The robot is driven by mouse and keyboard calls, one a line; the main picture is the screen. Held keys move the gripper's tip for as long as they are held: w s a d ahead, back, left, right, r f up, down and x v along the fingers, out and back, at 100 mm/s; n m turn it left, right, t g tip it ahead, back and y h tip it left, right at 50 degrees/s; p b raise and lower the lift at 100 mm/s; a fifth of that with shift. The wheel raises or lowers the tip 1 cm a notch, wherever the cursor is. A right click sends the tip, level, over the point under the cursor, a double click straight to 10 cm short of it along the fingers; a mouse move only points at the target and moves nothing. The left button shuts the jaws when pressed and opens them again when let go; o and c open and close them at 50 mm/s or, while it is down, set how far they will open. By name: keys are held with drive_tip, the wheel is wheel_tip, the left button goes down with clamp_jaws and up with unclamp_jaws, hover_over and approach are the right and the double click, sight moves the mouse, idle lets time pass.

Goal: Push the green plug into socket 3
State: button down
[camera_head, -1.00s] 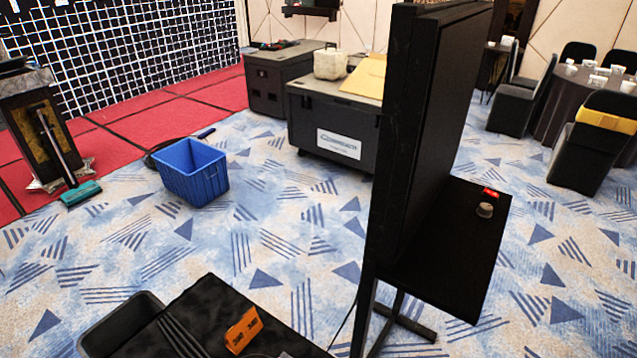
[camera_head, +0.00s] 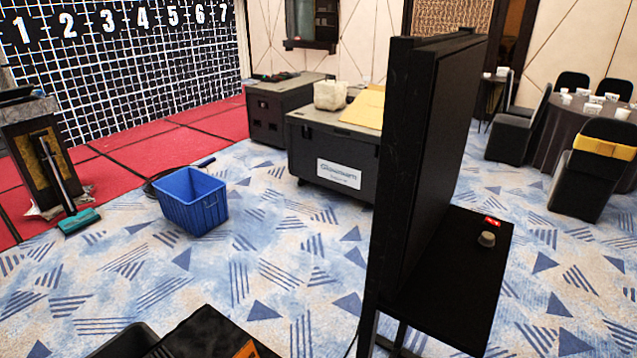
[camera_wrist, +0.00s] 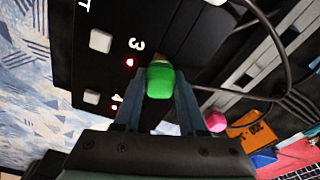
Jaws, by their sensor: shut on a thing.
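The green plug (camera_wrist: 160,80) is between the two fingers of my gripper (camera_wrist: 163,73) in the wrist view, and the fingers are shut on it. Its far end is at the black panel (camera_wrist: 150,22), beside the white number 3 (camera_wrist: 136,44) and a lit red light (camera_wrist: 130,62). The socket opening is hidden behind the plug, so I cannot tell how far in it sits. A number 4 (camera_wrist: 117,97) with another red light is lower on the panel. My gripper does not show in the head view.
Pale square buttons (camera_wrist: 101,40) sit on the panel. A pink plug (camera_wrist: 215,121), an orange block (camera_wrist: 252,136) and dark cables (camera_wrist: 275,45) are at the right. In the head view, a tall black screen (camera_head: 425,150) stands near; a blue bin (camera_head: 190,200) is on the carpet.

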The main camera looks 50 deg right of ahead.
drive_tip(key=shift+f+b, duration=0.35)
drive_tip(key=shift+f, duration=0.3)
unclamp_jaws()
idle(0.4)
drive_tip(key=shift+r+p, duration=3.55)
drive_tip(key=shift+p, duration=0.15)
